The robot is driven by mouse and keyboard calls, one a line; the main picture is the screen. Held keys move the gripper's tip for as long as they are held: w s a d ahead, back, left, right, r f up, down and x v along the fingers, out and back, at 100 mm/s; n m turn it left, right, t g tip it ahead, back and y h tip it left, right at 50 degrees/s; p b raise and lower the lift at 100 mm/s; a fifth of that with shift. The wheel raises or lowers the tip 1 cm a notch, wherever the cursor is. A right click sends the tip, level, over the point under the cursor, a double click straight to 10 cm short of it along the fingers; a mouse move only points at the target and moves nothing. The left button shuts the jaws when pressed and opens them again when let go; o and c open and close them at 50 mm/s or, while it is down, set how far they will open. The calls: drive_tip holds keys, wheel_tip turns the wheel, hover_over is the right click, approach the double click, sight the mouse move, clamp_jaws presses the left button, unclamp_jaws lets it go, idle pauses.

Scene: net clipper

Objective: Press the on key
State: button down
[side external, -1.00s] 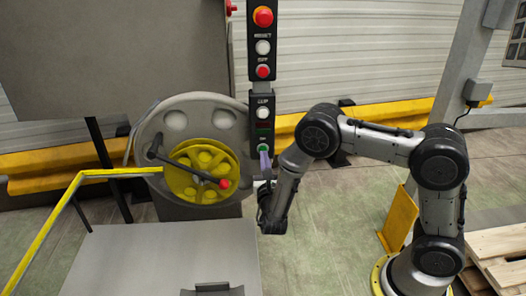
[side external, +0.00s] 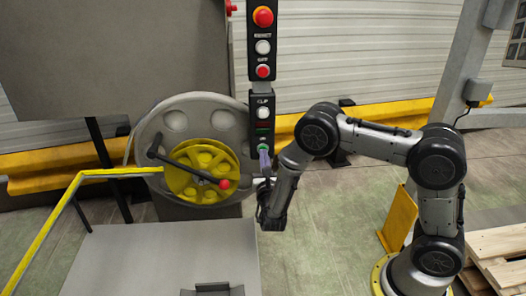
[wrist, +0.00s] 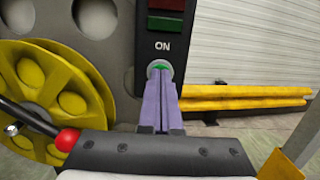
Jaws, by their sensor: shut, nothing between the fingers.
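The ON key (wrist: 160,67) is a round green button with a pale ring, just under the white "ON" label on a dark control panel. It also shows in the side view (side external: 263,147) at the panel's lower end. My gripper (wrist: 160,78) is shut, with its two purple fingers side by side and nothing between them. Its tips are right at the key and cover the key's lower part. In the side view my gripper (side external: 264,151) reaches up to the key from below. I cannot tell whether the tips touch or press it.
The control panel (side external: 262,82) carries other buttons above, including a CLIP button (side external: 263,113) and red ones. A grey drum with a yellow wheel (wrist: 40,95) and a red-knobbed lever (wrist: 67,140) stands close on the left.

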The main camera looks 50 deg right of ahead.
drive_tip(key=shift+w+d, duration=0.15)
drive_tip(key=shift+r+v, duration=0.2)
drive_tip(key=shift+v, duration=1.05)
drive_tip(key=shift+r+v, duration=0.2)
drive_tip(key=shift+v, duration=1.05)
drive_tip(key=r+v, duration=0.2)
drive_tip(key=v, duration=1)
